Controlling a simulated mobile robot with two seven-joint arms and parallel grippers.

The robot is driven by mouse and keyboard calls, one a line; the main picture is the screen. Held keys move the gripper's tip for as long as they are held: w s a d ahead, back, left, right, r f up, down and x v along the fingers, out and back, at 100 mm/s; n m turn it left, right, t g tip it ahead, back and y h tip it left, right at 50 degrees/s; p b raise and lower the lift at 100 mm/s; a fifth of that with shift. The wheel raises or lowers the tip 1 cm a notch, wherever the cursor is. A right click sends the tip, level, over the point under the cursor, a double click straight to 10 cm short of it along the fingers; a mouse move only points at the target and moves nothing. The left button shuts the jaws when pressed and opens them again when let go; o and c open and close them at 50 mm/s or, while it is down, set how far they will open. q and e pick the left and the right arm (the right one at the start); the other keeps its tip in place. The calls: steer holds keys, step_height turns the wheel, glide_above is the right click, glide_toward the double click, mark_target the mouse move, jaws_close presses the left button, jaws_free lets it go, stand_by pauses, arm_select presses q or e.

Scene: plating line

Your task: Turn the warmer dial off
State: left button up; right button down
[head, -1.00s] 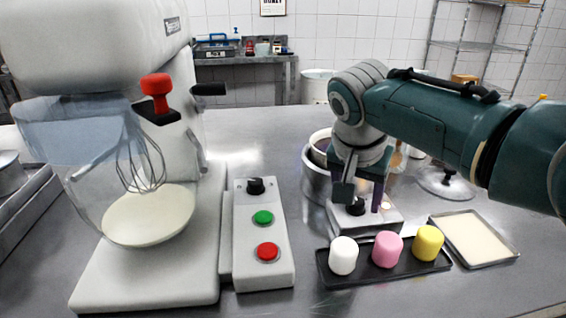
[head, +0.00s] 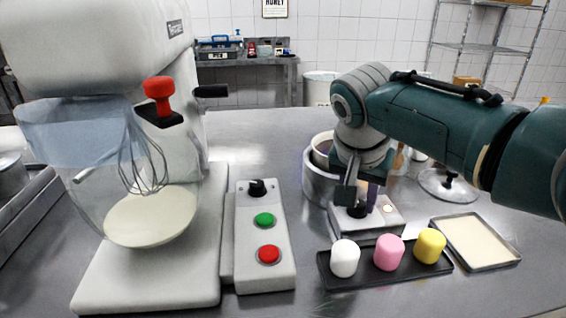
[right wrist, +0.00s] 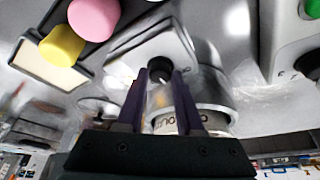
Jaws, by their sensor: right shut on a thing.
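The warmer (head: 385,214) is a pale box with a black dial (head: 350,210) on its top front and a small lit spot beside it. A pot (head: 318,180) stands on the warmer's far side. My right gripper (head: 358,208) points down at the dial and is shut on it. In the right wrist view the dial (right wrist: 159,68) sits between the tips of the two purple fingers (right wrist: 160,80). My left gripper is in neither view.
A black tray (head: 385,272) with white, pink and yellow pieces lies just in front of the warmer. A shallow pan (head: 476,242) is to its right. A control box with green and red buttons (head: 265,240) and a mixer (head: 150,285) stand to the left.

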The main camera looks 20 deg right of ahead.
steer(key=n+p, duration=0.1)
steer(key=n+y+p, duration=0.1)
steer(key=n+p, duration=0.1)
steer(key=shift+s+d+r+t, duration=0.15)
steer(key=shift+r+t, duration=0.05)
steer(key=shift+t, duration=0.2)
steer(key=shift+n+y+p, duration=0.3)
steer(key=shift+n+p, duration=0.4)
steer(key=shift+n, duration=0.2)
steer(key=shift+d+f+n+t+y+p, duration=0.15)
steer(key=shift+n+t+y+p, duration=0.2)
steer(key=shift+n, duration=0.65)
steer(key=shift+n+y, duration=0.45)
steer(key=shift+n, duration=0.75)
steer(key=shift+d+f+n+y+b, duration=0.15)
steer(key=shift+n+y+b, duration=0.2)
steer(key=shift+n, duration=1.05)
steer(key=shift+y, duration=0.25)
